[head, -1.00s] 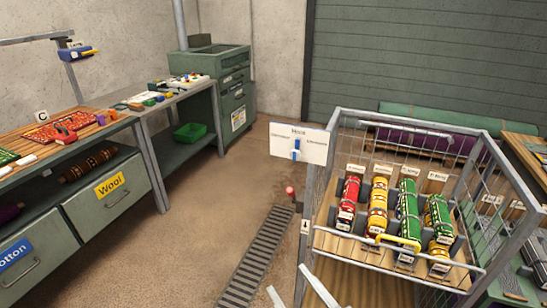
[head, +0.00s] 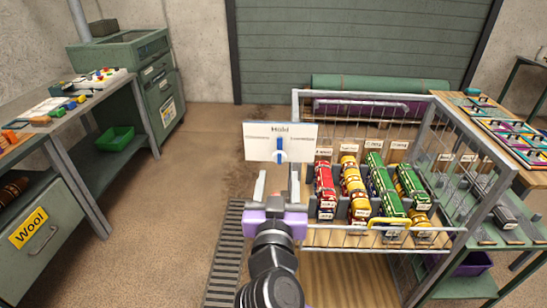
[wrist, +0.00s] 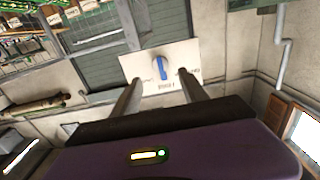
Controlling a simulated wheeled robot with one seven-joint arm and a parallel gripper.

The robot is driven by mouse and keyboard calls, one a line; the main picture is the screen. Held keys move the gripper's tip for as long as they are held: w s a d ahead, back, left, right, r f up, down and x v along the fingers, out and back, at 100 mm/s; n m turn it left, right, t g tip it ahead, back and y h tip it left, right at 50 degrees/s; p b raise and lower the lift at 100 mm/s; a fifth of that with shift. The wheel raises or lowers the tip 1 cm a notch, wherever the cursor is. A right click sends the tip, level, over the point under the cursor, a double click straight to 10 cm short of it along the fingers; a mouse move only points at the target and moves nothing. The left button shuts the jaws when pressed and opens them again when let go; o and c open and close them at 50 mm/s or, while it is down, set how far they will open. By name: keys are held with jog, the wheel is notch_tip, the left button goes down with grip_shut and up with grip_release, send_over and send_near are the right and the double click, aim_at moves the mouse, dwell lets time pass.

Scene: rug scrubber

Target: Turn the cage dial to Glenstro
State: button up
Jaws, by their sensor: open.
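The cage dial is a white sign panel (head: 262,133) at the cage's front left corner. Its blue knob (head: 280,145) stands upright, towards the word at the top centre. A small label sits on each side, too small to read surely. My gripper (head: 278,176) is open and empty, its two fingers raised just below and in front of the panel. In the wrist view, the blue knob (wrist: 161,68) appears between the fingertips (wrist: 160,77), with the panel (wrist: 140,62) behind. I see no contact; the remaining gap is hard to judge.
The wire cage (head: 432,98) stands right of the dial, holding several coloured rolls (head: 325,185). A floor grate (head: 224,255) runs left of my arm. A workbench (head: 85,120) stands at the left, with open floor (head: 190,160) between.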

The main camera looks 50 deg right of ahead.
aim_at(278, 158)
jog(key=p+x, duration=0.2)
jog(key=x, duration=0.5)
jog(key=shift+w+d+p, duration=0.2)
jog(key=shift+w+p, duration=0.05)
jog(key=shift+p, duration=0.05)
grip_shut()
jog(key=shift+n, duration=0.3)
jog(key=n, duration=0.4)
jog(key=shift+n, duration=0.3)
jog(key=n+p, duration=0.1)
jog(key=n, duration=0.3)
jog(key=shift+w+a+n, duration=0.1)
jog(key=shift+n, duration=0.2)
